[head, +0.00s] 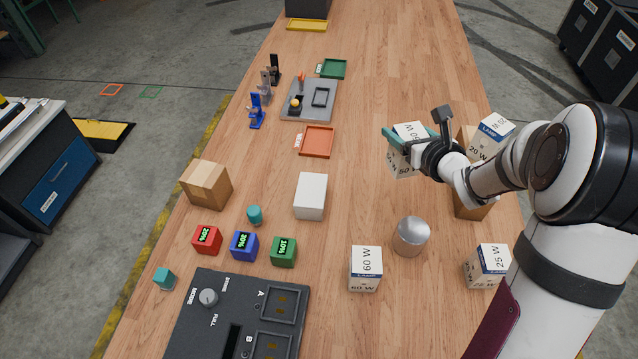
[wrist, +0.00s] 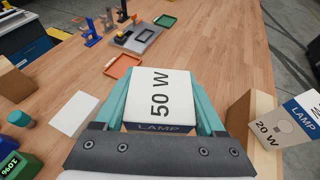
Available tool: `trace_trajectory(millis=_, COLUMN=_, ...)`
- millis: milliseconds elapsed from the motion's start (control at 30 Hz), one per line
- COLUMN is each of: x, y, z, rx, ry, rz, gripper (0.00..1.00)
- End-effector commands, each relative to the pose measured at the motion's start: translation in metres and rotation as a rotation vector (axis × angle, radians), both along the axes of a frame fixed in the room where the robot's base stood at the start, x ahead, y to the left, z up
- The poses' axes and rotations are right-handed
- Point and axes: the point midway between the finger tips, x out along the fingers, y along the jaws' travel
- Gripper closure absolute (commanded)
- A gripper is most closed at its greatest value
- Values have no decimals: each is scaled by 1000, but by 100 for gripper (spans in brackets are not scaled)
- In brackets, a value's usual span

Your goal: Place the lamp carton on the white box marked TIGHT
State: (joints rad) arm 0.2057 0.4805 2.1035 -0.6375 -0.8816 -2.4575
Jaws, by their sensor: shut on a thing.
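My gripper (head: 407,148) is shut on a white lamp carton marked 50 W (head: 405,162), held above the table. In the wrist view the same 50 W carton (wrist: 160,95) sits between the teal fingers. A plain white box (head: 311,196) lies on the table left of and nearer than the held carton; it also shows in the wrist view (wrist: 74,114). No TIGHT mark is readable on it. Other lamp cartons are marked 60 W (head: 366,270), 25 W (head: 489,267) and 20 W (head: 482,148); the 20 W one is partly hidden by my arm.
A metal cylinder (head: 411,236) stands right of the white box. A brown box (head: 206,185) and red (head: 207,240), blue (head: 244,246) and green (head: 284,251) cubes lie to the left. An orange tray (head: 316,141) is farther back. Another brown box (head: 471,204) stands by my arm.

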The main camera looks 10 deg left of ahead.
Motion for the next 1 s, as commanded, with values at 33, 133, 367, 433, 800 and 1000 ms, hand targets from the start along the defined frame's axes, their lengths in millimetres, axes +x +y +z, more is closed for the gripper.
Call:
trace_trajectory(millis=33, x=-5, y=20, z=8, rx=-2, ry=-4, rz=78, gripper=86)
trace_trajectory(millis=133, x=-21, y=57, z=19, rx=-1, ry=-2, rz=233, gripper=86)
trace_trajectory(millis=367, x=-41, y=106, z=16, rx=2, ry=2, rz=394, gripper=86)
trace_trajectory(millis=433, x=-39, y=127, z=3, rx=3, ry=5, rz=398, gripper=86)
trace_trajectory(millis=800, x=-28, y=205, z=-49, rx=0, ry=2, rz=389, gripper=86)
trace_trajectory(millis=1000, x=-27, y=206, z=-85, rx=0, ry=2, rz=387, gripper=86)
